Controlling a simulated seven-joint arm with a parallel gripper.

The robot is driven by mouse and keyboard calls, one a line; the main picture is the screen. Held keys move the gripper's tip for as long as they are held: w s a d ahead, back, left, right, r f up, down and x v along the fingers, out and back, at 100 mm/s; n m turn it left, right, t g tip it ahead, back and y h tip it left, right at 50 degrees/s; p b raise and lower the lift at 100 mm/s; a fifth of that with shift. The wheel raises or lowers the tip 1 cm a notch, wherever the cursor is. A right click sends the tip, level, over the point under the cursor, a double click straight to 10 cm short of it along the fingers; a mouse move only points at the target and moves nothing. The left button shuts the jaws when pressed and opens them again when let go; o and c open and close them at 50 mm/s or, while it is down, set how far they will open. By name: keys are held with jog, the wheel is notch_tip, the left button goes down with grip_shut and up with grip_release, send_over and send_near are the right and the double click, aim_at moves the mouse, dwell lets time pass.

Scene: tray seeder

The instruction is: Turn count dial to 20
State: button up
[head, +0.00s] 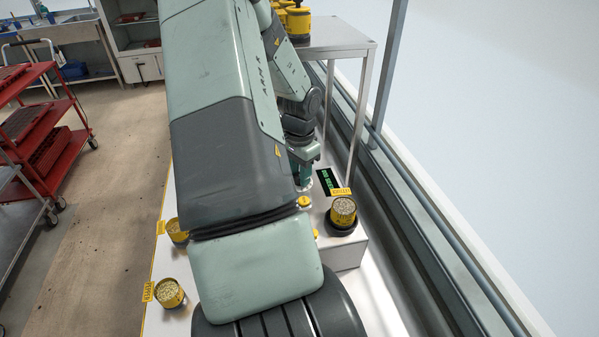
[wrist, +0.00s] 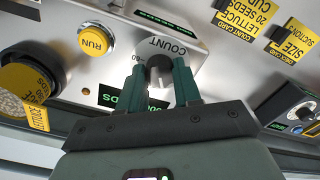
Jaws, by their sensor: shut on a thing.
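The count dial (wrist: 158,62) is a grey round knob under the COUNT label (wrist: 168,46) on a pale metal panel. My gripper (wrist: 161,74) has its two teal fingers on either side of the knob, shut on it. The fingers and gripper body hide part of the dial's scale, and I cannot read its setting. A dark display with green text (wrist: 118,97) is partly covered by the fingers. In the head view my arm hides the dial, and only part of the gripper (head: 301,176) shows beside the display (head: 328,181).
A yellow RUN button (wrist: 94,41) is left of the dial. A yellow-topped jar of seeds (head: 343,211) stands on the machine. Yellow cards read lettuce, 20 seeds (wrist: 243,20) and size (wrist: 295,40). Another seed jar (head: 170,293) stands at lower left.

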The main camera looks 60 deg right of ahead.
dwell(0.5)
jog(key=o, duration=1)
jog(key=shift+o, duration=0.2)
notch_tip(320, 180, up, 11)
jog(key=shift+f, duration=0.1)
